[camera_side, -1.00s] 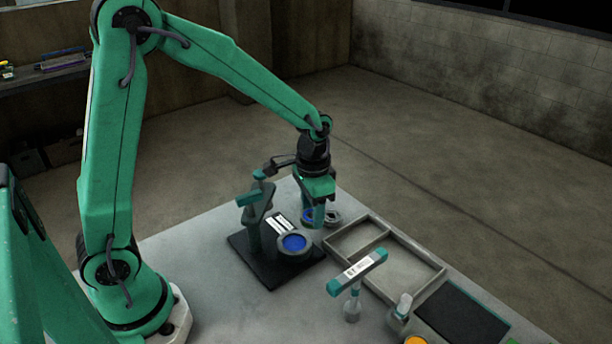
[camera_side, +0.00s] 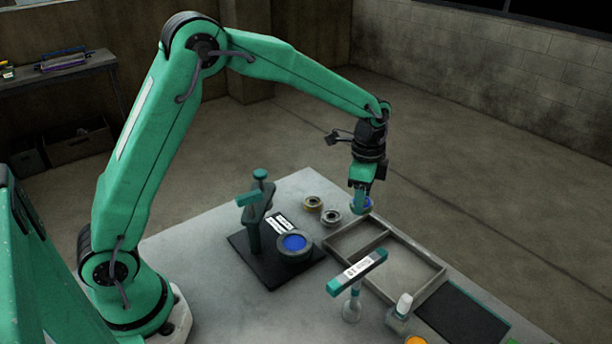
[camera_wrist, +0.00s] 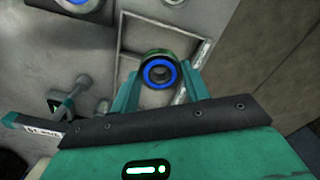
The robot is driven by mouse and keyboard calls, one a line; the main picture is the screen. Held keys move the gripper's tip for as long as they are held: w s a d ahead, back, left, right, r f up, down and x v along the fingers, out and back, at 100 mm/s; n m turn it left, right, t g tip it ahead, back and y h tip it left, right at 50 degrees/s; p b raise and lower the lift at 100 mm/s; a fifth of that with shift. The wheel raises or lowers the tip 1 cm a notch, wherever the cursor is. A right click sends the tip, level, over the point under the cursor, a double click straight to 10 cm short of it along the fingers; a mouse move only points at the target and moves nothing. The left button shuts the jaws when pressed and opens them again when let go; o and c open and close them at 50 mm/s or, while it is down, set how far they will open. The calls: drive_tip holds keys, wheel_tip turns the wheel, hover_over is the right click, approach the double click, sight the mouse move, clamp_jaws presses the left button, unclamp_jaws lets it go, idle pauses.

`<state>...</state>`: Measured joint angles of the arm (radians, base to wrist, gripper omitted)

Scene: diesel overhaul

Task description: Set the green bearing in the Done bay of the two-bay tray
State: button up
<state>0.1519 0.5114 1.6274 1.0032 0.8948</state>
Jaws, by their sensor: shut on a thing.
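My gripper (camera_side: 360,202) is shut on a bearing with a bright blue ring face (camera_side: 366,204). In the wrist view the bearing (camera_wrist: 158,71) sits between my fingertips (camera_wrist: 157,88), its outer ring dark grey-green and its bore open. The two-bay tray (camera_side: 412,241) is grey, with one smaller and one larger bay, both appearing empty. In the side view I hold the bearing over the tray's far left corner; its height is hard to tell. The tray (camera_wrist: 121,35) also lies behind the bearing in the wrist view. No Done label is readable.
A brass-coloured bearing (camera_side: 313,203) and a grey bearing (camera_side: 331,217) lie left of the tray. A black-based fixture (camera_side: 265,262) holds a blue-centred round part (camera_side: 293,243). A labelled bar (camera_side: 357,271), a small bottle (camera_side: 402,306) and a dark mat (camera_side: 462,315) stand near the tray's front.

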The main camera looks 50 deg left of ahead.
drive_tip(key=shift+f, duration=0.1)
approach(357, 240)
drive_tip(key=shift+f, duration=2.7)
drive_tip(key=shift+f, duration=0.3)
drive_tip(key=o, duration=1.1)
drive_tip(key=shift+o, duration=0.5)
drive_tip(key=shift+o, duration=0.8)
drive_tip(key=shift+r, duration=0.1)
drive_tip(key=shift+r, duration=3.4)
